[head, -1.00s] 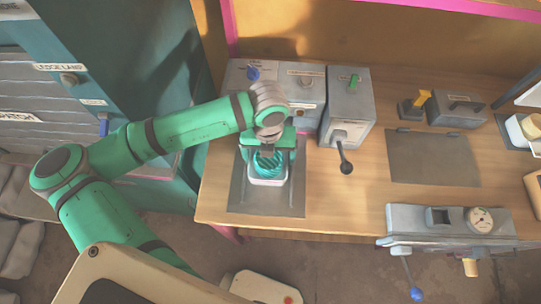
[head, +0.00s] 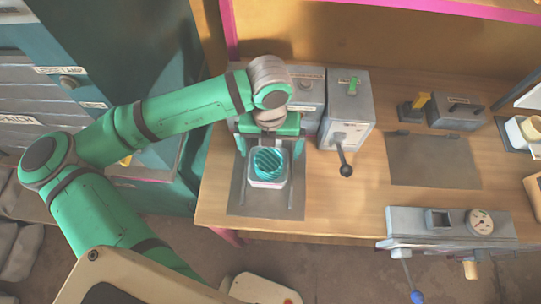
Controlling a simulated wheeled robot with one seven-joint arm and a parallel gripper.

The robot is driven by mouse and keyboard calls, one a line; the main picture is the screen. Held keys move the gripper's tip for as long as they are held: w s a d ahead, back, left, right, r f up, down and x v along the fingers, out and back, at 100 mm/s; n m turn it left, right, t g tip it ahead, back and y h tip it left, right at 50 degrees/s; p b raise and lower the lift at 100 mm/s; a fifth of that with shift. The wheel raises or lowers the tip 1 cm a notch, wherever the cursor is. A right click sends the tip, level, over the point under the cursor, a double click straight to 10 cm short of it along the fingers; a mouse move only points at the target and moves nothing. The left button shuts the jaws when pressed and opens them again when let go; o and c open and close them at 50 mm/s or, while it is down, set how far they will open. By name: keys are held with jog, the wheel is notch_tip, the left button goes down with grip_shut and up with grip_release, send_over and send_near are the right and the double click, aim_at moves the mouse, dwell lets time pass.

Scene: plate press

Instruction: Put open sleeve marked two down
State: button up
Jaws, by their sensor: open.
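A teal striped round piece (head: 268,161), which may be the sleeve, sits in a white square dish (head: 268,184) on a grey mat (head: 236,205) at the bench's left front. I cannot read any mark "two" on it. My gripper (head: 269,148) is open just behind and above it, with its green fingers apart on either side. Nothing shows held between the fingers. I cannot tell whether the fingers touch the dish. My wrist hides part of the grey boxes behind.
A grey box with a black-knobbed lever (head: 345,170) stands close on the right. Open wood lies between.

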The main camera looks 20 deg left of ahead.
notch_tip(320, 180, up, 6)
jog(key=shift+f, duration=0.1)
